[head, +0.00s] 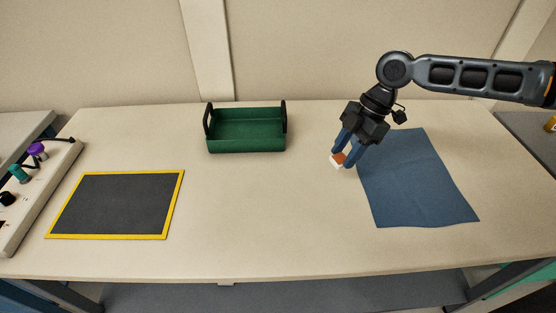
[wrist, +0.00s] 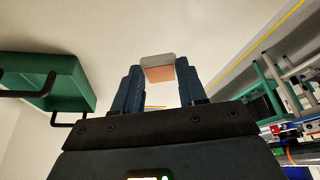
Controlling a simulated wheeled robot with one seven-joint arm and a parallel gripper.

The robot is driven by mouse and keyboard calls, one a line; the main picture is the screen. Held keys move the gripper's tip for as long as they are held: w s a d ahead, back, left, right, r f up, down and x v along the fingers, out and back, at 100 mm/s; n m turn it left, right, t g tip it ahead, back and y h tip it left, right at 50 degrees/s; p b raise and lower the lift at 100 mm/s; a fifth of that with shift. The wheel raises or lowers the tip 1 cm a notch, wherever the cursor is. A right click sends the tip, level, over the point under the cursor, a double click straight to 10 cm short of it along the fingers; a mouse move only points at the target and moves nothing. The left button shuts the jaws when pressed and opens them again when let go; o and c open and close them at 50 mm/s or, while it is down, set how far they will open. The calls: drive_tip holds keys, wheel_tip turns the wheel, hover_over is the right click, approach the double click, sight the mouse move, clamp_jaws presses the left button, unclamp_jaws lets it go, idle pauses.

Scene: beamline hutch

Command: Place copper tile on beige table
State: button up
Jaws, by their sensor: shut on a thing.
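The copper tile (head: 339,157) shows as a small block with a copper-orange face and a white side. My gripper (head: 344,151) is shut on it, with the blue fingers on either side. In the wrist view the tile (wrist: 159,70) sits between the two fingertips (wrist: 157,82), its copper face and a pale grey side showing. The beige table (head: 270,215) spreads below. The tile is over or at the table just left of the blue cloth; I cannot tell whether it touches the surface.
A blue cloth (head: 418,185) lies right of the gripper. A green tray with black handles (head: 247,142) stands at the back. A dark mat with yellow border (head: 117,206) lies left, near a panel with knobs (head: 30,205). The table's middle and front are clear.

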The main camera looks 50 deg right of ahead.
drive_tip(key=p, duration=0.2)
hover_over(292, 201)
drive_tip(key=d, duration=0.2)
drive_tip(key=f, duration=0.6)
drive_tip(key=shift+s+a+f, duration=0.25)
drive_tip(key=shift+s+f, duration=0.05)
drive_tip(key=shift+s, duration=0.1)
drive_tip(key=shift+f, duration=2.1)
drive_tip(key=shift+f, duration=0.1)
drive_tip(key=o, duration=1)
drive_tip(key=v, duration=1.2)
